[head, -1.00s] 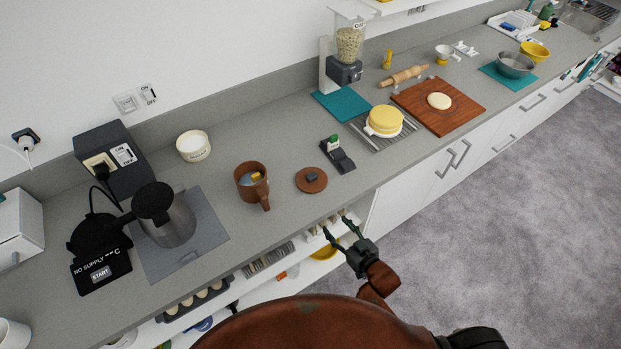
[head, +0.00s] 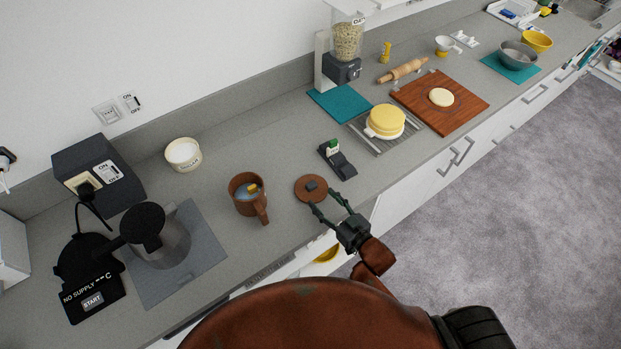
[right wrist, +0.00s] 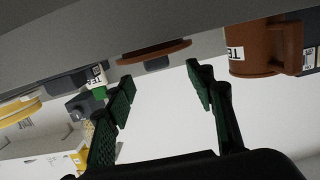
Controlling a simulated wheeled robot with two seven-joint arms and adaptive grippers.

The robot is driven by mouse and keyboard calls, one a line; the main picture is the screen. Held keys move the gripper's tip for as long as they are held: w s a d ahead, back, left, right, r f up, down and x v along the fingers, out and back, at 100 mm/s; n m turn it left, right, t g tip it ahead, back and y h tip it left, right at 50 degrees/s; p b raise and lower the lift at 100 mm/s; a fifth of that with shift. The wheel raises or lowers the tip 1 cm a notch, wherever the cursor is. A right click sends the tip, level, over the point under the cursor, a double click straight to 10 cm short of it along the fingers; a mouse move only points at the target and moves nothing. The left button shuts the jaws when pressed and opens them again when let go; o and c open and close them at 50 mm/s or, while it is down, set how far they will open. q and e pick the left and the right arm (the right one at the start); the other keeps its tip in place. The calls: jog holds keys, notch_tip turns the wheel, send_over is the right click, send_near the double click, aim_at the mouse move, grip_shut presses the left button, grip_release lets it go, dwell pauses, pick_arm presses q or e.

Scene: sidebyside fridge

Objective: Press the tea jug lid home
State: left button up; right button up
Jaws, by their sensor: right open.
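The brown tea jug (head: 243,200) stands on the grey counter, open at the top, with liquid and something yellow inside. It also shows in the right wrist view (right wrist: 255,62), upside down, with part of a label. Its round brown lid (head: 302,194) with a dark square knob lies on the counter to the right of the jug. The lid shows edge-on in the right wrist view (right wrist: 150,51). My right gripper (head: 324,207) is open and empty, at the counter's front edge just in front of the lid, apart from it as far as I can tell. My left gripper is not in view.
A dark kettle (head: 165,245) stands on a grey mat left of the jug. A white tub (head: 183,155) is behind the jug. A small dark device (head: 338,160) lies right of the lid. A yellow stack (head: 386,121) sits on a rack farther right.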

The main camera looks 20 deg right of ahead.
aim_at(314, 187)
jog(key=shift+x, duration=1.05)
jog(key=x, duration=0.3)
jog(key=shift+w+d+r, duration=0.15)
jog(key=shift+w+r, duration=0.1)
jog(key=shift+w, duration=0.15)
jog(key=shift+x, duration=1.05)
jog(key=shift+w+f, duration=0.15)
jog(key=shift+w, duration=0.05)
jog(key=c, duration=1.3)
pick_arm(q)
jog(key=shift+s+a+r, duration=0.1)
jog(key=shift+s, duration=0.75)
pick_arm(e)
jog(key=shift+o, duration=0.2)
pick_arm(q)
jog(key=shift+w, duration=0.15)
